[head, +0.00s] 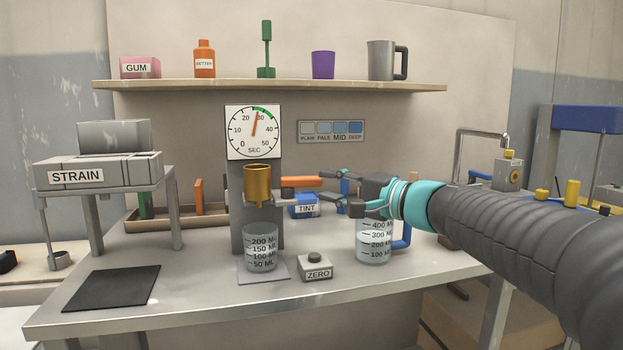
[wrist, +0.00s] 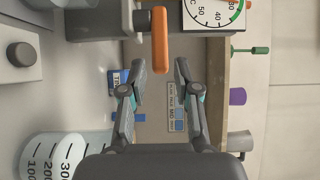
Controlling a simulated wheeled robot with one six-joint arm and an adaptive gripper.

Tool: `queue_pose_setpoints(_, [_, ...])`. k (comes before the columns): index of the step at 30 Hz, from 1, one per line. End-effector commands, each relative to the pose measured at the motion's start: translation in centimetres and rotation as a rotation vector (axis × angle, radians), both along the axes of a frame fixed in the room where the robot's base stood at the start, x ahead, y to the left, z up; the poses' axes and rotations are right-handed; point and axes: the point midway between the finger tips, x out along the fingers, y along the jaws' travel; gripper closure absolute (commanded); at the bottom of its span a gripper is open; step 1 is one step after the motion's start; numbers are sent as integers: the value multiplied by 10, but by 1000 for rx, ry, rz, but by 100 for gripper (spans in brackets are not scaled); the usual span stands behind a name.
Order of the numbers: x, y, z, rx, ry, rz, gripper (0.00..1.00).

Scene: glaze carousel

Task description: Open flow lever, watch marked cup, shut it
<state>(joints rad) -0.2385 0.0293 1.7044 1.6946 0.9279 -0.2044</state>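The orange flow lever (head: 301,181) points sideways from the right of the grey column (head: 243,225); it also shows in the wrist view (wrist: 160,40). My gripper (head: 341,187) is open, just right of the lever's end. In the wrist view my gripper (wrist: 159,70) has its fingertips spread, with the lever beyond them and a gap between. The marked cup (head: 261,248), clear with 50 to 200 ML lines, stands upright below the brass funnel (head: 258,182). Its liquid level is hard to tell. The dial (head: 253,132) needle points between 20 and 30, near the green band.
A ZERO button box (head: 315,268) stands right of the cup. A larger measuring jug (head: 374,246) stands below my gripper. A blue TINT box (head: 304,208) sits behind. The STRAIN stand (head: 98,172) and a dark mat (head: 113,288) are at left. The front table edge is clear.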

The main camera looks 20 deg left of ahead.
Motion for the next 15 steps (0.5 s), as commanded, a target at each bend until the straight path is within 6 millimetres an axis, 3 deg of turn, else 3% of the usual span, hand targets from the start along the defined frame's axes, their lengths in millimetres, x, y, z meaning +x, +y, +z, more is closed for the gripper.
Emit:
queue_pose_setpoints(6, [14,35,1,-1,1,2,69])
queue_pose_setpoints(15, [24,54,0,-1,1,0,69])
